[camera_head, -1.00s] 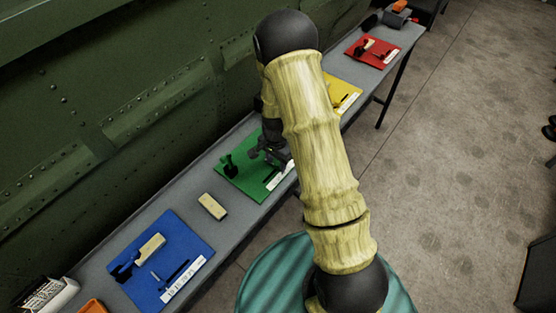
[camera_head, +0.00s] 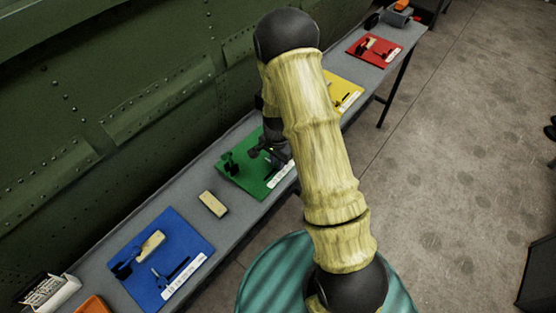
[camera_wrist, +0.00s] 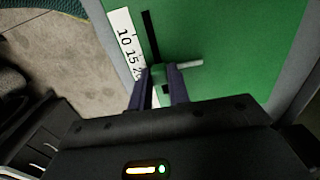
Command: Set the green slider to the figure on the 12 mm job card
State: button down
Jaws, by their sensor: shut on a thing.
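The green board (camera_head: 238,181) lies on the long bench, and it fills much of the wrist view (camera_wrist: 230,45). A white number strip (camera_wrist: 123,38) runs along its edge with "10", "15" and the start of a further figure readable. A black slot (camera_wrist: 151,35) runs beside the strip. My gripper (camera_wrist: 165,72) is shut on the green slider (camera_wrist: 159,70) in line with the slot. A pale bar (camera_wrist: 189,64) sticks out to the right of the slider. My gripper hides the rest of the strip. I cannot make out a 12 mm job card.
A blue board (camera_head: 190,233) with a slider and a loose pale block (camera_head: 212,203) lie nearer on the bench. Yellow (camera_head: 347,91) and red (camera_head: 363,57) boards lie farther along. A riveted green wall (camera_head: 110,100) stands behind the bench; floor is open at right.

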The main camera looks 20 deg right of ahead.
jog(key=c, duration=1.3)
grip_release()
jog(key=shift+d, duration=0.1)
jog(key=shift+r, duration=0.15)
notch_tip(320, 180, up, 17)
jog(key=shift+r+b, duration=0.1)
jog(key=shift+b, duration=0.8)
jog(key=shift+w, duration=0.1)
jog(key=s+r+n+t, duration=0.1)
jog(key=s+n, duration=0.2)
jog(key=s, duration=0.2)
jog(key=s+n, duration=0.4)
jog(key=s+r+n+t, duration=0.1)
jog(key=s+n, duration=0.2)
jog(key=s, duration=0.2)
jog(key=shift+s+d+r+n+t, duration=0.3)
jog(key=shift+s+d+r+n, duration=0.05)
jog(key=shift+n, duration=0.05)
